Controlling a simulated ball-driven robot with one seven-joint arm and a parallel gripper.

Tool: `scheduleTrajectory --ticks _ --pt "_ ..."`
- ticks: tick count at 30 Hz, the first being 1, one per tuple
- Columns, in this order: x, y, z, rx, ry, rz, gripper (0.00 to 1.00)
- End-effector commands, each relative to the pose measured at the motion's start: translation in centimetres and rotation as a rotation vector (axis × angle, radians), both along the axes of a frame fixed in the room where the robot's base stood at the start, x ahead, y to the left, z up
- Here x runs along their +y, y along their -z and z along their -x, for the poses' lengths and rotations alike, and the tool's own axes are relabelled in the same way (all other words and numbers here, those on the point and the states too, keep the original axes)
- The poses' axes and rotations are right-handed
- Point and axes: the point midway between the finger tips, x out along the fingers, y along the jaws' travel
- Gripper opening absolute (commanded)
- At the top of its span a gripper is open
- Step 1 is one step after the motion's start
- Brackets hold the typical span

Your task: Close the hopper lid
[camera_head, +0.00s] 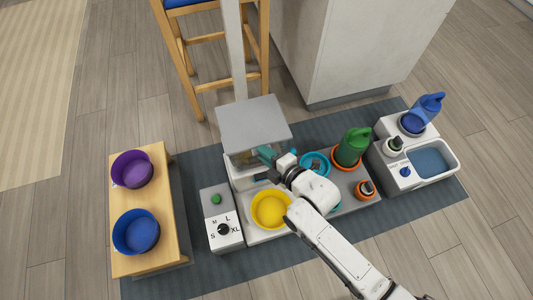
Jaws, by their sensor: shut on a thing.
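The grey hopper lid (253,119) is a flat square panel, raised at a tilt over the white hopper (238,178). A gap with tan contents (243,159) shows under its front edge. My gripper (268,162) reaches in from the lower right to the lid's front right edge. It is shut on a teal piece (265,153) there. I cannot tell whether this piece is part of the lid or a separate thing. My arm hides the hopper's right side.
A yellow bowl (270,210) stands in front of the hopper. A control box with a dial (223,230) is at left. A wooden bench (150,190) holds two bowls.

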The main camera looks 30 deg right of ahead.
Motion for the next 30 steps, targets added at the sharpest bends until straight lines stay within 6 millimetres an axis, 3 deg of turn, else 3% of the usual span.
scheduleTrajectory --ticks 1,5,6,11,23,30 --pt "0.1 1.3 0.3 0.032 0.0 -0.006 0.0" --pt "0.1 1.4 0.3 0.031 0.0 -0.007 0.0" --pt "0.1 1.4 0.3 0.031 0.0 -0.007 0.18" --pt "0.1 1.3 0.2 0.029 0.0 -0.006 0.34" --pt "0.0 1.0 0.3 0.026 0.002 -0.001 0.34" --pt "-0.8 -0.4 3.6 0.029 0.0 0.001 0.34"
